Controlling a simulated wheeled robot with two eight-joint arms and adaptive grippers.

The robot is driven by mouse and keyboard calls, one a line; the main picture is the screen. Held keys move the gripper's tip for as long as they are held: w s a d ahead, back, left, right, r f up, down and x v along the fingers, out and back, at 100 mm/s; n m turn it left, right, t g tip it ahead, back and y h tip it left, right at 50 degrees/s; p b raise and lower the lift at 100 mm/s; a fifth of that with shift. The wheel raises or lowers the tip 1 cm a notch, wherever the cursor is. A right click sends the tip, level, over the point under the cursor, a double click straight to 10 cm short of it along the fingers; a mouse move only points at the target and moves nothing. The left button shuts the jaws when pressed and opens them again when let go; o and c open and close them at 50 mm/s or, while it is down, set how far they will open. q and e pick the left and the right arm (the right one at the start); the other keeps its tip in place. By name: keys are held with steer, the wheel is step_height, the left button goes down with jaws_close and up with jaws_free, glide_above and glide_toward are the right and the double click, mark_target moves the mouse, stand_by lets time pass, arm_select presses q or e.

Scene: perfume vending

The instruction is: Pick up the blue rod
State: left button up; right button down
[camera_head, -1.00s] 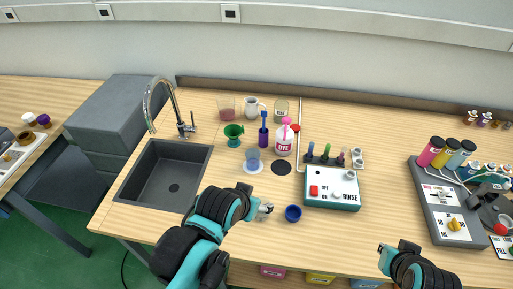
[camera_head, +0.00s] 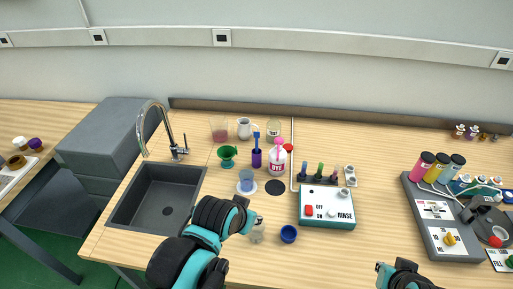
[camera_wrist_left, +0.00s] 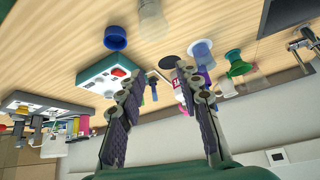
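A blue rod (camera_head: 256,138) stands upright in a slim purple holder (camera_head: 256,158), between the green funnel and the pink-topped DYE bottle. Another short blue-purple rod (camera_head: 303,169) stands in a dark rack behind the RINSE box. My left gripper (camera_head: 254,219) is over the front of the counter, well short of both rods. In the left wrist view its two fingers (camera_wrist_left: 165,85) are apart with nothing between them. My right gripper (camera_head: 380,269) is at the front edge, right of middle; its fingers are too small to read.
A clear glass (camera_head: 257,236) is just below my left gripper. A blue cup (camera_head: 288,234) and the RINSE box (camera_head: 327,218) stand to its right. A beaker (camera_head: 246,182) and green funnel (camera_head: 228,158) are behind it. The sink (camera_head: 145,205) is left. Bare counter lies right of the RINSE box.

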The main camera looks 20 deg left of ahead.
arm_select(q)
steer(key=w+a+r+m+g+p, duration=0.2)
steer(key=w+r+m+p, duration=0.15)
steer(key=w+r, duration=0.65)
steer(key=m+g+p, duration=0.5)
steer(key=m+p, duration=0.2)
steer(key=m, duration=0.5)
glide_above(257, 145)
step_height(257, 145, down, 12)
step_height(257, 145, down, 3)
steer(key=shift+a+f+m, duration=0.1)
steer(key=shift+a+m, duration=0.05)
steer(key=shift+m, duration=0.2)
steer(key=f, duration=0.3)
steer(key=f+b, duration=0.1)
steer(key=f, duration=0.1)
steer(key=shift+w, duration=0.35)
steer(key=shift+s, duration=0.1)
steer(key=shift+c, duration=1.2)
jaws_close()
